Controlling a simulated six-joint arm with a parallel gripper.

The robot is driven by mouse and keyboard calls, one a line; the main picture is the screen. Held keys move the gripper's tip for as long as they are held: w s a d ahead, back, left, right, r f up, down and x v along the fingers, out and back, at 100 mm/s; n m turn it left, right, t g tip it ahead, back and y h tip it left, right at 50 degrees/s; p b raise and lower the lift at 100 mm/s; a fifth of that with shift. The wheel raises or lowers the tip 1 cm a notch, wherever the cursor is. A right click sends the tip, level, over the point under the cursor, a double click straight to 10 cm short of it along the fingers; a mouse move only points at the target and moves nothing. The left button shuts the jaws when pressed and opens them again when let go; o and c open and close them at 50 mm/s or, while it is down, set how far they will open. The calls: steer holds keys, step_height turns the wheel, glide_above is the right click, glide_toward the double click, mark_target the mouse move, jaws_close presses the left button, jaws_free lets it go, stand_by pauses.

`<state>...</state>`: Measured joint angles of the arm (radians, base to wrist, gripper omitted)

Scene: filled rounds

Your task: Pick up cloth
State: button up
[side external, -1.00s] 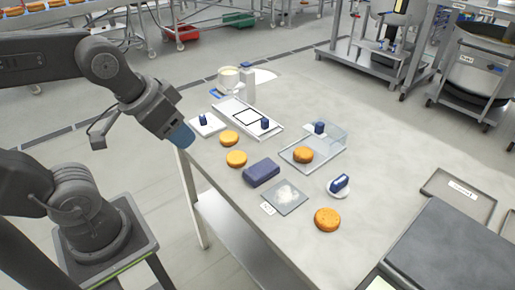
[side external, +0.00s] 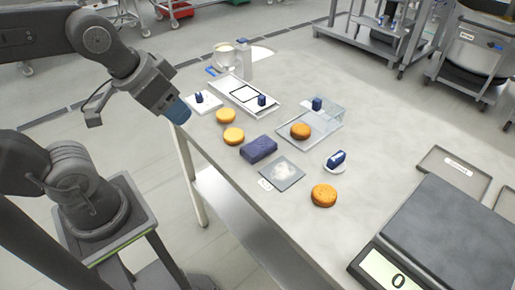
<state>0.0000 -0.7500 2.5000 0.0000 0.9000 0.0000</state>
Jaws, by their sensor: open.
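The cloth (side external: 259,149) looks like a folded dark blue-purple pad.
Rounds lie at the back (side external: 226,116) and front (side external: 324,195); another sits on a clear tray (side external: 310,141). White trays (side external: 230,90) with dark blue pieces and a pale jug (side external: 226,56) stand behind. A scale reading 0 (side external: 392,281) is at front right.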

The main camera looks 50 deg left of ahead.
steer(key=o, duration=0.8)
steer(key=shift+o, duration=0.2)
steer(key=g, duration=0.6)
glide_above(258, 145)
steer(key=f, duration=1.7)
steer(key=shift+s+f, duration=0.2)
steer(key=shift+s, duration=0.05)
steer(key=shift+w+f, duration=0.15)
steer(key=shift+f, duration=1.2)
steer(key=shift+w+f, duration=0.15)
steer(key=shift+f, duration=1.2)
